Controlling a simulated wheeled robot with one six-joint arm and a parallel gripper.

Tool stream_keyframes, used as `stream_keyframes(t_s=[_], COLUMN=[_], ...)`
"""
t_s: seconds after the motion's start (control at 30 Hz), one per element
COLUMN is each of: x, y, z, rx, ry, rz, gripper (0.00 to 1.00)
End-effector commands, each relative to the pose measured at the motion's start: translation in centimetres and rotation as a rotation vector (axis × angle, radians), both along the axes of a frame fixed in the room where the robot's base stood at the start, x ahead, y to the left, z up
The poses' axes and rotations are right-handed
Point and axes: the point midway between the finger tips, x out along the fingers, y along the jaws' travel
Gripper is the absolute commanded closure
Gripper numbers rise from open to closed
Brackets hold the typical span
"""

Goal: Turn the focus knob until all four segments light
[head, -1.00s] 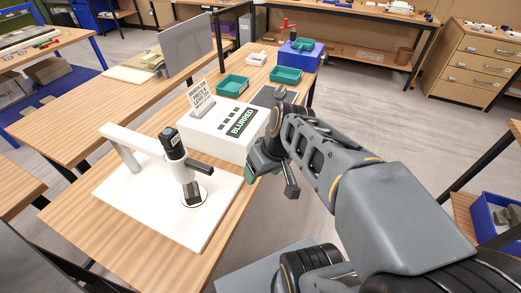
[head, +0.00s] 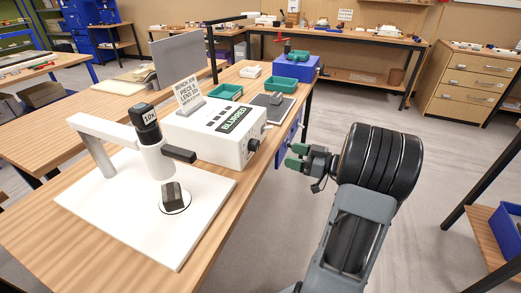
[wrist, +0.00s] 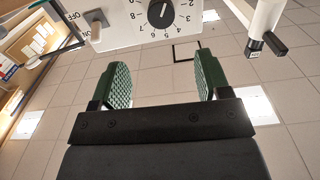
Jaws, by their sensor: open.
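A white control box (head: 205,138) stands on the bench, with a dark display reading BLURRED (head: 237,118) and a row of dark, unlit-looking segments on top. The black focus knob (head: 253,145) is on its end face. The wrist view shows the knob (wrist: 160,12) at the top edge, ringed by a numbered scale, with a toggle switch (wrist: 96,22) marked OFF to its left. My gripper (head: 297,157) is open and empty, off the bench to the right of the knob. Its green-padded fingers (wrist: 160,85) point toward the panel, apart from the knob.
A white microscope stand (head: 90,150) with a 10x lens (head: 146,120) and a dark specimen (head: 173,197) stands left of the box. A printed card (head: 188,95) stands on the box. Green trays (head: 226,92) lie behind. Floor right of the bench is clear.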

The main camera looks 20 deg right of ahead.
Motion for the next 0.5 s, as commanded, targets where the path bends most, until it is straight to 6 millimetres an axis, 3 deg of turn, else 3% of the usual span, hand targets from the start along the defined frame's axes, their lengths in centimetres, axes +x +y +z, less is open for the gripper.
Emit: stream_keyframes(t_s=[0.5], x=[6.8], y=[6.5], z=[0.1], rx=[0.001], ry=[0.006], rz=[0.006], gripper=[0.30])
